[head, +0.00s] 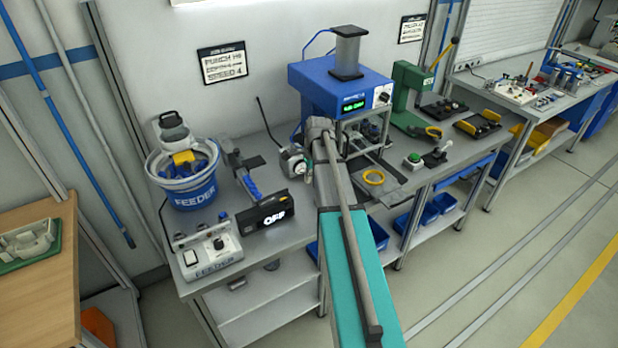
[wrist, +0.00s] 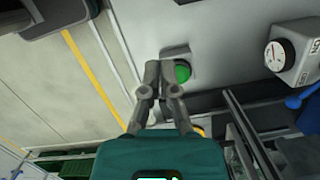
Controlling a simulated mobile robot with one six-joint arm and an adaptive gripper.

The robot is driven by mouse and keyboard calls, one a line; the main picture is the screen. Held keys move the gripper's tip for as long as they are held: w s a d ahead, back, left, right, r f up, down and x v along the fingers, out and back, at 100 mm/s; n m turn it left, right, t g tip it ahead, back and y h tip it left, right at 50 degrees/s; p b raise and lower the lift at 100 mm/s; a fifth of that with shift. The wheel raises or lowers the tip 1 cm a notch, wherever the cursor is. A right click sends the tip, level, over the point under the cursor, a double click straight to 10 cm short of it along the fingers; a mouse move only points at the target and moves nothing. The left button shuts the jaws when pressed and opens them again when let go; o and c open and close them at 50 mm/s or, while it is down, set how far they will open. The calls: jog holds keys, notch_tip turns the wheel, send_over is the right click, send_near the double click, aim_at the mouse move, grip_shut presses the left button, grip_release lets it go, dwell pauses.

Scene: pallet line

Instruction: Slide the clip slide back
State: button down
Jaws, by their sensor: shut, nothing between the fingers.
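My gripper (wrist: 160,68) is shut and empty in the wrist view, its two fingertips close together above the grey bench top. A green round button (wrist: 183,73) on a small grey base shows just beside and partly behind the fingertips. Whether they touch it I cannot tell. In the head view my arm reaches over the bench toward the blue press (head: 342,88), and the gripper's fingers cannot be made out behind it. I cannot pick out the clip slide with certainty in either view.
A green button box (head: 413,159) and a green press frame (head: 411,88) stand further right. A blue feeder bowl (head: 190,185) and a black OFF display (head: 263,217) stand left. A dial box (wrist: 291,53) is at the wrist view's right.

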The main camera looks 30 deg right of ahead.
aim_at(276, 203)
jog(key=w+a+f+b, duration=0.1)
jog(key=a+f+b, duration=0.3)
jog(key=f+b, duration=0.3)
jog(key=shift+a+f, duration=0.3)
jog(key=shift+f, duration=0.05)
jog(key=shift+s, duration=0.1)
dwell(0.6)
